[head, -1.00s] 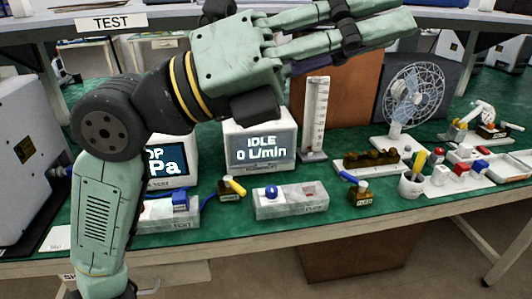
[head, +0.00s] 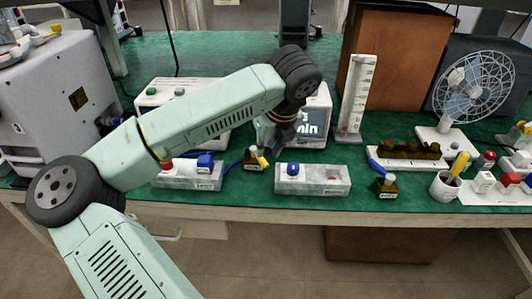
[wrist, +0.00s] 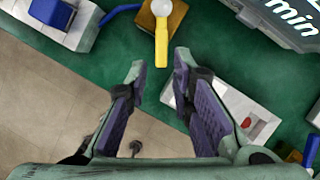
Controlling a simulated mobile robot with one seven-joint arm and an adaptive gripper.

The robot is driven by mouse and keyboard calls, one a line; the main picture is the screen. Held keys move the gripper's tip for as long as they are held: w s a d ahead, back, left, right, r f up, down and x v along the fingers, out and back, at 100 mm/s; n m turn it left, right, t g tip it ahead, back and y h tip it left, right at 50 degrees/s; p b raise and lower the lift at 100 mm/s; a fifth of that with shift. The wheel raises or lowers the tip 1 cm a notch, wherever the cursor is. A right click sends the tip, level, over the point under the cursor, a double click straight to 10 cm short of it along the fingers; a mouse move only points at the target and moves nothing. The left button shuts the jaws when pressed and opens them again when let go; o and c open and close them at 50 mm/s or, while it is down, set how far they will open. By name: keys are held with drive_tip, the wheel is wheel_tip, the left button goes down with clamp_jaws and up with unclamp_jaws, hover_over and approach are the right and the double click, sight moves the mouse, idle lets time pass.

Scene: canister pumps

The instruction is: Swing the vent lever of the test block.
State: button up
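A small brass block with a yellow lever (head: 262,160) stands near the table front between two low boxes; I take it as the test block, but its label is too small to read. In the wrist view the brass block (wrist: 148,20) is at top centre. Its yellow lever (wrist: 161,42) hangs from a round pale hub toward my gripper. My gripper (wrist: 160,68) is open and empty, its fingertips on either side of the lever's free end in the picture; depth and contact cannot be told. In the head view my gripper (head: 275,140) is partly hidden behind my wrist.
A low box with a blue knob (head: 188,176) is left of the block, joined by a blue hose (head: 229,168). Another low box (head: 325,180) is right. A blue-levered brass block (head: 385,187) stands farther right. A display unit (head: 318,120) is behind.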

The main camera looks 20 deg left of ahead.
sight(263, 161)
drive_tip(key=shift+p+x, duration=0.55)
drive_tip(key=shift+x, duration=2.15)
drive_tip(key=shift+d, duration=0.1)
drive_tip(key=shift+c, duration=0.4)
clamp_jaws()
